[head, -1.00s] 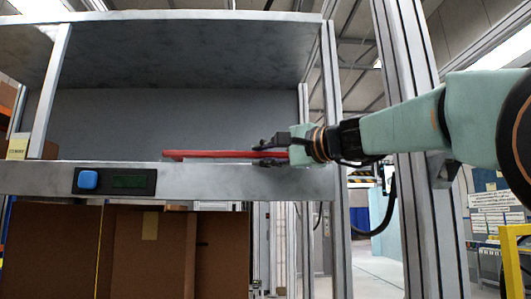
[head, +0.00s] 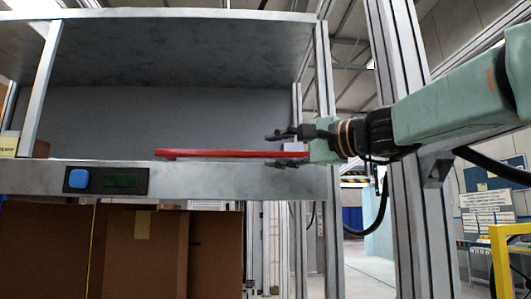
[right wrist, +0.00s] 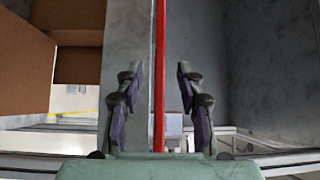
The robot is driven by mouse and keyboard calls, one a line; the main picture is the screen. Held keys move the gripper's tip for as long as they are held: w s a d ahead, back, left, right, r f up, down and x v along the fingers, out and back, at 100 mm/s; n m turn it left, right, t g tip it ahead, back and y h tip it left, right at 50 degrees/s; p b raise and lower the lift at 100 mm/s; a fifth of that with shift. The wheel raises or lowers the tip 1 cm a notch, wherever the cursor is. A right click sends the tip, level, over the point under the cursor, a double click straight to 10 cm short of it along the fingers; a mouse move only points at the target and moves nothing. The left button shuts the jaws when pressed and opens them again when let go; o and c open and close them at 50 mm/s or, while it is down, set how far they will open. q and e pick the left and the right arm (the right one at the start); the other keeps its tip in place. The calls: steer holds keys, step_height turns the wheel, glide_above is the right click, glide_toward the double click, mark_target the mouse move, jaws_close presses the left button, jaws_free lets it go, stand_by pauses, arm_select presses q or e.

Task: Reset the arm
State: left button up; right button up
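A long thin red bar (head: 225,154) lies along the metal front ledge of the shelf unit in the head view. My right gripper (head: 282,150) is at the bar's right end, coming in from the right. Its fingers are spread apart, one above and one below the bar's line in the head view. In the right wrist view the red bar (right wrist: 160,65) runs between the two open fingers (right wrist: 159,78), with gaps on both sides. My left gripper is not in view.
The ledge (head: 230,180) carries a dark panel with a blue button (head: 79,178). Cardboard boxes (head: 155,255) stand below it. A metal upright (head: 325,130) stands close to my right gripper, and a thicker post (head: 405,150) stands behind my arm.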

steer(key=w+d+f+m+g+h, duration=0.1)
steer(key=w+d+f+h, duration=0.1)
steer(key=f, duration=0.8)
steer(key=w+d+f+m+g+h, duration=0.1)
steer(key=w+d+f+h, duration=0.1)
steer(key=f, duration=0.7)
steer(key=w+d+f+m+h, duration=0.1)
steer(key=w+d+f+h, duration=0.15)
steer(key=f, duration=0.75)
steer(key=s+d+f+n+g+h, duration=0.1)
steer(key=s+d+f+g+h, duration=0.15)
steer(key=f, duration=1.05)
steer(key=s+d+f+g+h, duration=0.2)
steer(key=s+d+f, duration=0.2)
steer(key=f, duration=0.9)
steer(key=s+d+f+n+g+h, duration=0.2)
steer(key=s+f, duration=0.7)
steer(key=f, duration=0.1)
steer(key=s+d+f+n+g+h, duration=0.1)
steer(key=s+d+f+n+g, duration=0.15)
steer(key=s+f, duration=0.65)
steer(key=s+a+f+n+g, duration=0.1)
steer(key=s+f, duration=0.3)
steer(key=s, duration=0.8)
steer(key=s+a+f+n+g+y, duration=0.1)
steer(key=s+f+n, duration=0.3)
steer(key=s, duration=0.9)
steer(key=shift+f+n, duration=0.35)
steer(key=shift+f, duration=0.15)
